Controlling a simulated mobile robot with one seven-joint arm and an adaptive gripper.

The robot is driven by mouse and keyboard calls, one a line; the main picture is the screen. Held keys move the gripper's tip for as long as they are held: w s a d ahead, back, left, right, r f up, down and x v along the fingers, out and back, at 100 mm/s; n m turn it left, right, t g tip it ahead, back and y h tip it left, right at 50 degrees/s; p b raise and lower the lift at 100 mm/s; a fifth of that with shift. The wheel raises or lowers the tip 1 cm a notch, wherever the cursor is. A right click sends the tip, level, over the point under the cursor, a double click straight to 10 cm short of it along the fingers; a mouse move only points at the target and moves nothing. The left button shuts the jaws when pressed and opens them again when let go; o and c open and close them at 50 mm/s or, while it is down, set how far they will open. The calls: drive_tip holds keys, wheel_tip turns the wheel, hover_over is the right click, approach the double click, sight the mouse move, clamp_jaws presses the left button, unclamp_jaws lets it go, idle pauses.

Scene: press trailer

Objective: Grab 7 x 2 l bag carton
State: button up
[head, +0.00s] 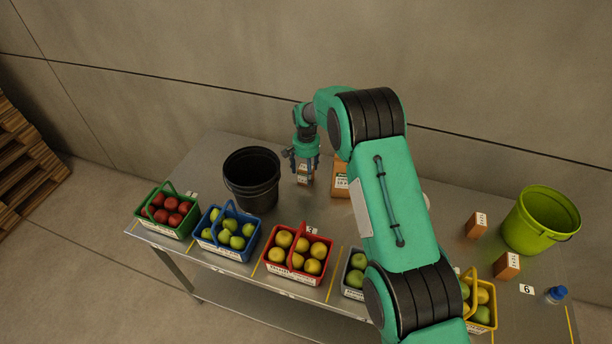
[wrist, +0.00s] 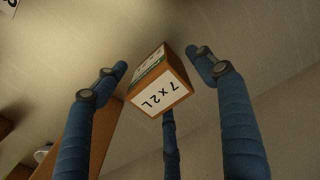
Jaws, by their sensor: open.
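The small brown carton with a white label reading "7 x 2 L" (wrist: 160,90) shows in the wrist view, between my blue fingers. In the head view this carton (head: 303,179) stands on the table right of the black bucket, just below my gripper (head: 304,163). My gripper is open and pointing down. In the wrist view its fingers are spread on either side of the carton, with a third finger behind it; gaps show at the left and right. The upper part of the carton is partly hidden by the gripper in the head view.
A larger brown carton (head: 341,180) stands close on the right, partly behind my arm. The black bucket (head: 251,180) stands left. Fruit baskets, including a red one (head: 297,251), line the front edge. A green bucket (head: 540,219) and two small cartons stand at the right.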

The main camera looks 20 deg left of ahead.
sight(306, 169)
drive_tip(key=shift+c, duration=0.6)
drive_tip(key=c, duration=1.4)
drive_tip(key=shift+r, duration=0.1)
drive_tip(key=shift+r, duration=0.75)
drive_tip(key=shift+s+d+r, duration=0.1)
drive_tip(key=shift+s+r, duration=0.1)
drive_tip(key=shift+r, duration=0.3)
drive_tip(key=shift+s+d+r, duration=0.1)
drive_tip(key=shift+s+r, duration=0.05)
drive_tip(key=shift+r, duration=0.35)
drive_tip(key=s+d, duration=0.2)
drive_tip(key=s, duration=0.2)
drive_tip(key=s+d+r, duration=0.1)
drive_tip(key=s+d, duration=0.2)
drive_tip(key=s, duration=0.1)
drive_tip(key=s+d+b, duration=0.1)
drive_tip(key=s+d, duration=0.2)
drive_tip(key=s, duration=0.2)
drive_tip(key=shift+r, duration=0.15)
